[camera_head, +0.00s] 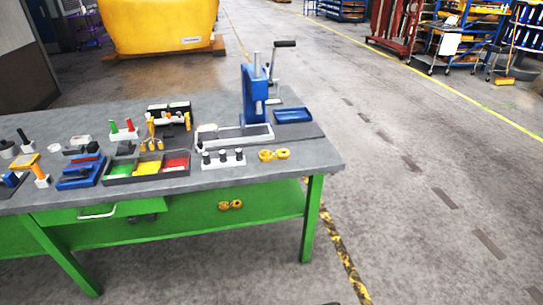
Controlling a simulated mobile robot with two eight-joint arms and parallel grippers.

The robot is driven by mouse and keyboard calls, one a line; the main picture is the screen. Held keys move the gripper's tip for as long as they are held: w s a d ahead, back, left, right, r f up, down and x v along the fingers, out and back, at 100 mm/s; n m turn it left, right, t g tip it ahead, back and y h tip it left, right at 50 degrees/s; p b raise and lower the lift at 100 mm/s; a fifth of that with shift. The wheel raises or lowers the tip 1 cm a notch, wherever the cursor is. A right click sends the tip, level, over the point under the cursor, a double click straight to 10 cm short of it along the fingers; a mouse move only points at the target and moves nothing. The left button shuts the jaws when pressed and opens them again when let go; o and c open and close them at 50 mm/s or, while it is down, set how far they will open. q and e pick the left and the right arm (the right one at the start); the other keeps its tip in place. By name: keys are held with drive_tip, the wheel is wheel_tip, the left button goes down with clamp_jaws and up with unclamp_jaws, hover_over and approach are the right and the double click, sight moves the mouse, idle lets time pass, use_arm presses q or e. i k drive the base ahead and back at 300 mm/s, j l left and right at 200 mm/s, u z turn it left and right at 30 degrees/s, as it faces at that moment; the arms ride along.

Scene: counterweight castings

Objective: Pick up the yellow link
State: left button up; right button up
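A yellow link (274,155) with two rounded ends lies flat on the grey tabletop near its right front edge. A second yellow link-shaped piece (231,205) shows lower down, below the tabletop at the green lower shelf. The two look alike. Neither of my grippers is in view, and nothing touches either yellow piece.
The green-legged workbench (237,179) holds a blue press (254,95), a blue tray (293,115), a white block with black knobs (222,158), a divided bin (147,168) and several tools at left. Open floor (420,220) lies to the right. A yellow casting (160,25) stands behind.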

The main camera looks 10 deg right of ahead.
sight(283, 154)
drive_tip(key=i+j+z, duration=0.35)
drive_tip(key=i+j, duration=0.15)
drive_tip(key=i, duration=0.2)
drive_tip(key=i+j+z, duration=0.3)
drive_tip(key=i+j, duration=0.35)
